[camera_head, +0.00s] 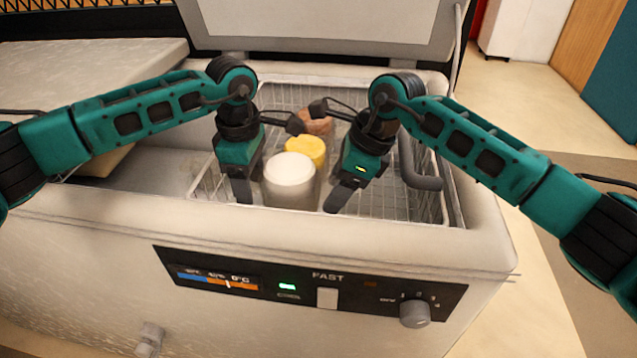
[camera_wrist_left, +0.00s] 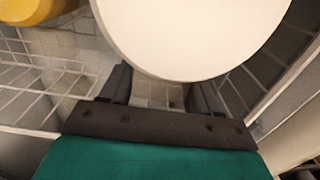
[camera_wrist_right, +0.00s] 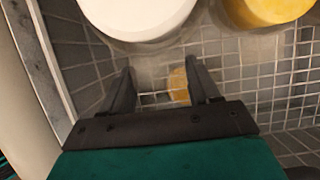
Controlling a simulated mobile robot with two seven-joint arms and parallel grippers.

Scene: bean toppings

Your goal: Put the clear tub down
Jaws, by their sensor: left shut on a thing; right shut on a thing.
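The clear tub (camera_head: 289,193), with a round white lid, is upright between my two grippers at the front of the open chest freezer. My left gripper (camera_head: 244,192) is shut on its left side, and its white lid fills the top of the left wrist view (camera_wrist_left: 190,35). My right gripper (camera_head: 343,198) is shut on the tub's right side, and the lid shows at the top left of the right wrist view (camera_wrist_right: 138,15). The tub's underside is hidden, so I cannot tell whether it touches anything below.
A wire basket (camera_head: 412,205) lines the freezer's right part. A yellow-lidded tub (camera_head: 306,150) stands just behind the clear tub, with a brown-lidded one (camera_head: 316,122) further back. The freezer's front rim (camera_head: 150,212) is close before my grippers; its lid (camera_head: 320,25) is raised.

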